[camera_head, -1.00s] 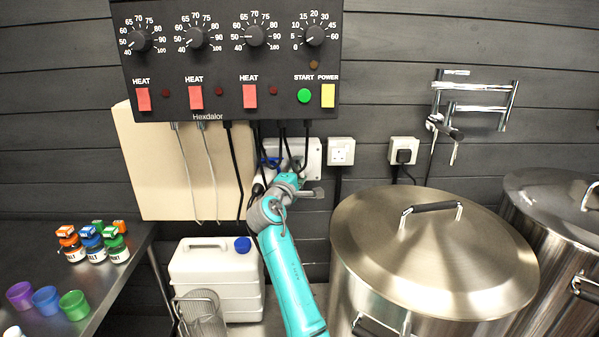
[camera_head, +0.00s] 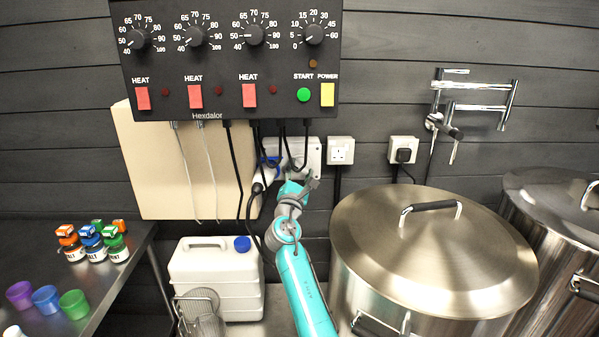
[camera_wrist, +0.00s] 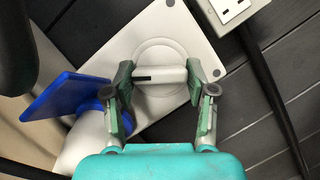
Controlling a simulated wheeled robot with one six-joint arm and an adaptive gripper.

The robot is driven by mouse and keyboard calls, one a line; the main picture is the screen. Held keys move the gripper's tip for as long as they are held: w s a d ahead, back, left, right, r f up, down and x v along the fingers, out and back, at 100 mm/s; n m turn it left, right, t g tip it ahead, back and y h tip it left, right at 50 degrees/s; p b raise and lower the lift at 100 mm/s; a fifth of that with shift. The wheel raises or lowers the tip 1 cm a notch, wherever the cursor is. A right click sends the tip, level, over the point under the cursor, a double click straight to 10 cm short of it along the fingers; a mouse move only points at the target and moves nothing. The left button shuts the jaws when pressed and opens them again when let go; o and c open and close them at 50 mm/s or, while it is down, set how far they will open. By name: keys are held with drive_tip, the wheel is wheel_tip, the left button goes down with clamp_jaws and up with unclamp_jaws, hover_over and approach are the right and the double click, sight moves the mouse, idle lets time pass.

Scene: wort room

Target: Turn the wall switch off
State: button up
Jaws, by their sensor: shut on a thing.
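The wall switch is a white wall plate (camera_head: 311,150) below the control box. In the wrist view the plate (camera_wrist: 143,37) looks tilted, with a round dial and a white bar-shaped knob (camera_wrist: 160,75) that has a dark mark at its left end. My gripper (camera_head: 303,183) is at the plate's lower part and hides the knob in the head view. In the wrist view its green fingers are shut on the knob, one at each end. A blue-capped connector (camera_wrist: 68,95) is beside the left finger.
White sockets (camera_head: 341,150) are on the wall to the right. Black cables hang from the control box (camera_head: 230,60) near my gripper. A large steel kettle (camera_head: 420,250) stands at right, a white canister (camera_head: 215,280) at lower left. A beige panel (camera_head: 180,170) is left of the switch.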

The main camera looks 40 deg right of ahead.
drive_tip(key=shift+f+n+t, duration=0.1)
drive_tip(key=shift+n+t, duration=0.2)
drive_tip(key=shift+n, duration=0.5)
drive_tip(key=o, duration=1.2)
drive_tip(key=shift+c, duration=0.2)
drive_tip(key=v, duration=1.2)
